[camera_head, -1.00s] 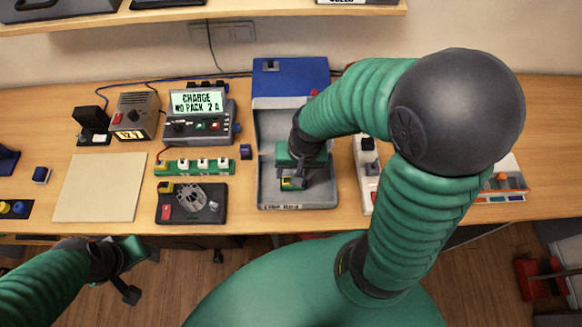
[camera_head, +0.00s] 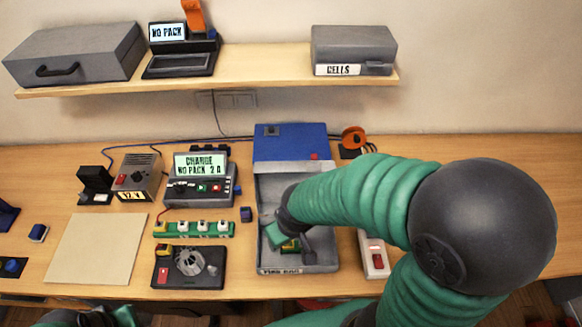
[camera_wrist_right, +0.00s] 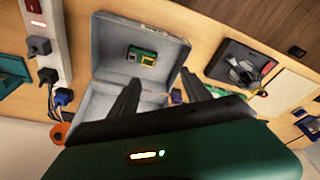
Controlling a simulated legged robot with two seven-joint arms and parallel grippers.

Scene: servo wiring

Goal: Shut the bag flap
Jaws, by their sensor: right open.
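A charger (camera_head: 200,180) reading "NO PACK" and a green strip (camera_head: 194,229) stand left of the bag. A black device (camera_head: 188,268) lies nearer the front. A white power strip (camera_head: 374,255) is right of the bag. A pale mat (camera_head: 96,248) lies clear at left. A shelf (camera_head: 240,70) hangs above.

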